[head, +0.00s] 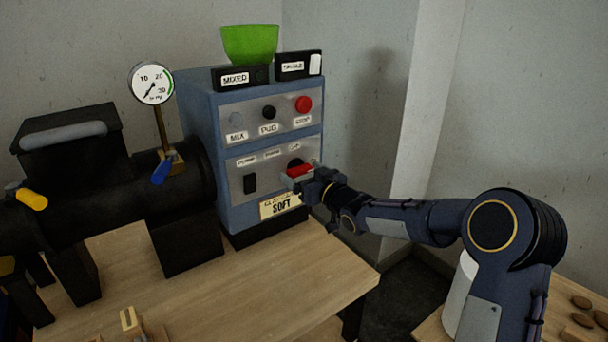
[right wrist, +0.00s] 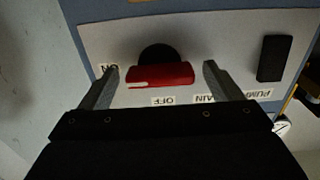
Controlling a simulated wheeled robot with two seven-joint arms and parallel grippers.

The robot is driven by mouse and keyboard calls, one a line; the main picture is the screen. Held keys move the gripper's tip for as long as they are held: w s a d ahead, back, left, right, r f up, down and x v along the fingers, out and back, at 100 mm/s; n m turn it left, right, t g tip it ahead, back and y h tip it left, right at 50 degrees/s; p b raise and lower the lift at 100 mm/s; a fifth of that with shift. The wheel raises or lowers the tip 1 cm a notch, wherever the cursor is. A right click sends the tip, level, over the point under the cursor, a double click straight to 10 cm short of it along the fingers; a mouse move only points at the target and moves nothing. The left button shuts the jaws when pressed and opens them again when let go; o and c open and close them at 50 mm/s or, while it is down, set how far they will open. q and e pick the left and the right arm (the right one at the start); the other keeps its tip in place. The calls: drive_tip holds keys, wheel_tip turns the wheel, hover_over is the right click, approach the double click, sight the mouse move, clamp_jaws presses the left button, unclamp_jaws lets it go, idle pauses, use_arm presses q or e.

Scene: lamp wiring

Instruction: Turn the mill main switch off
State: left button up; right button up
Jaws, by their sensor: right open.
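The main switch (head: 299,169) is a red rotary handle on a black round base, on the lower silver panel of the blue control box (head: 240,215). In the right wrist view, the red handle (right wrist: 160,76) lies crosswise, with a white mark at its left end, on the side of the ON label (right wrist: 107,70). The OFF label (right wrist: 164,101) shows below the handle. My right gripper (head: 291,178) is open at the switch; in its wrist view the fingers (right wrist: 161,72) stand on either side of the handle, with gaps visible. My left gripper is not in view.
A black pump switch (head: 249,184) sits left of the main switch. A SOFT sign (head: 281,206) hangs below the panel. Above are mix, pug and red stop (head: 303,104) buttons. The black mill barrel and gauge (head: 152,83) stand left.

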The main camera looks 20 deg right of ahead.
drive_tip(key=c, duration=1)
drive_tip(key=n+b, duration=0.3)
drive_tip(key=shift+f, duration=0.2)
drive_tip(key=n+b, duration=0.4)
drive_tip(key=n, duration=0.1)
drive_tip(key=n+b, duration=0.2)
drive_tip(key=n, duration=0.3)
drive_tip(key=n+b, duration=0.2)
drive_tip(key=n, duration=0.2)
drive_tip(key=shift+r+n, duration=0.15)
drive_tip(key=shift+n, duration=0.25)
drive_tip(key=shift+b, duration=0.3)
